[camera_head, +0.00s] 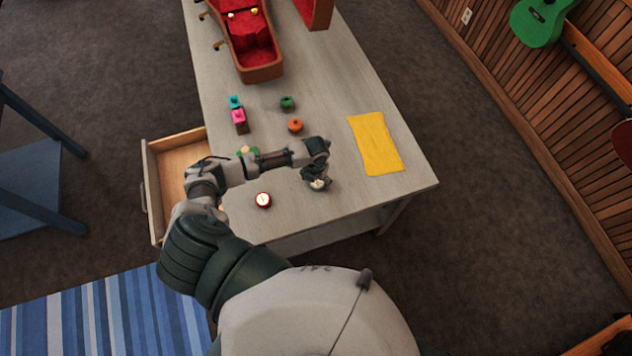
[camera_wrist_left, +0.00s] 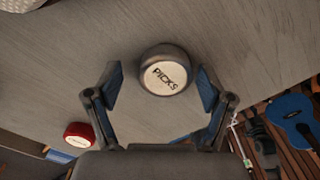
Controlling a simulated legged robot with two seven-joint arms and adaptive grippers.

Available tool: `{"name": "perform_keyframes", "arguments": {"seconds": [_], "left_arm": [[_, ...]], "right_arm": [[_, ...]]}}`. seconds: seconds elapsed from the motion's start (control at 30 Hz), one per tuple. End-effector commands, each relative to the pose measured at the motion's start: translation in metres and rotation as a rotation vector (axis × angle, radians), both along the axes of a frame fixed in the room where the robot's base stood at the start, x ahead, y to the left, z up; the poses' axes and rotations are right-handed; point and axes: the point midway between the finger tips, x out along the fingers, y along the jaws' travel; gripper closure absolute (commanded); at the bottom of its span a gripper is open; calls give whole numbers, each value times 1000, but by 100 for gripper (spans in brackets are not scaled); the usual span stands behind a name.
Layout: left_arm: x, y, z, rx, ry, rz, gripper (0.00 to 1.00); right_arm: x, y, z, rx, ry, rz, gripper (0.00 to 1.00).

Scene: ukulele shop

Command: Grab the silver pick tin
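The pick tin (camera_wrist_left: 163,70) is round, with a grey metal side and a pale lid lettered PICKS. It sits on the table in the left wrist view, between and slightly beyond my left fingertips. In the head view only a small pale part of the tin (camera_head: 317,185) shows under my left gripper (camera_head: 317,174). In the left wrist view my left gripper (camera_wrist_left: 159,87) is open, with a finger on each side of the tin and visible gaps to it. My right gripper is in neither view.
A red round tin (camera_head: 263,200) with a white face stands left of my gripper on the table (camera_head: 345,215). Small orange (camera_head: 295,125) and green (camera_head: 287,103) items stand farther back. A yellow cloth (camera_head: 375,143) lies to the right. An open drawer (camera_head: 148,185) juts out left.

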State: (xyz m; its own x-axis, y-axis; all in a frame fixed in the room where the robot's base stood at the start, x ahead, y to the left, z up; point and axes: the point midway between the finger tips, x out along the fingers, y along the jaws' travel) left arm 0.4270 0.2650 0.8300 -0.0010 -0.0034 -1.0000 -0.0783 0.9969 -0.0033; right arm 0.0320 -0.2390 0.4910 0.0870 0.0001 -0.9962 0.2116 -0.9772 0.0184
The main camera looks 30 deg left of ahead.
Motion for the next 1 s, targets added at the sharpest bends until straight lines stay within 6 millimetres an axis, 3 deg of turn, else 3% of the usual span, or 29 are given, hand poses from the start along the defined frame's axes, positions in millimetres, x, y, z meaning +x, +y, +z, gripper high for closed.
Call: {"name": "perform_keyframes", "arguments": {"seconds": [0.03,0.2,0.57,0.87,1.0], "left_arm": [[0,-1,0,0,0,0,38],[0,-2,1,1,0,0,80],[1,0,3,-2,-1,0,80],[2,0,36,-2,-3,0,80],[-27,12,37,3,2,-1,80]], "right_arm": [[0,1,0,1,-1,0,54],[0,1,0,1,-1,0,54],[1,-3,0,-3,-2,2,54],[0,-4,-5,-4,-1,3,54],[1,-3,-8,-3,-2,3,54]]}}
